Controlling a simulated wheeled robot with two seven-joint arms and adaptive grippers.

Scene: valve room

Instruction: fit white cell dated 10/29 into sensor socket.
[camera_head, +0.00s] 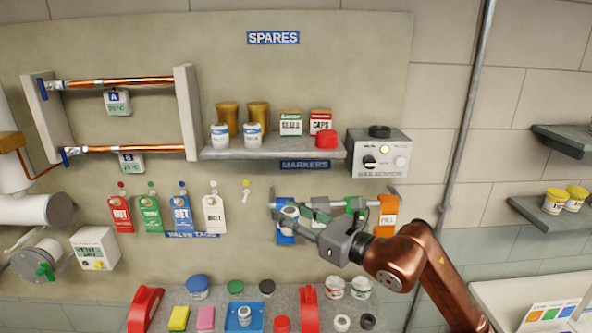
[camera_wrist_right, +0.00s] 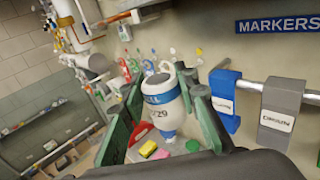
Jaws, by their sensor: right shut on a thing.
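My right gripper (camera_head: 299,214) is in front of the wall, below the shelf. It is shut on a white cell (camera_head: 289,215) with a blue band. In the right wrist view the cell (camera_wrist_right: 160,100) sits between the two green-padded fingers, and its label shows "29"; the rest of the date is hard to read. The gas sensor (camera_head: 378,153) is a grey box on the wall, up and right of the gripper, with a black round part on top. I cannot make out an open socket on it. My left gripper is not in view.
Two similar white cells (camera_head: 253,134) stand on the shelf (camera_head: 275,151) with tubs and a red cap. Markers hang on a rail behind my right gripper, including an orange one (camera_head: 388,215). Another white jar (camera_head: 244,315) is in a blue tray on the crowded bench below.

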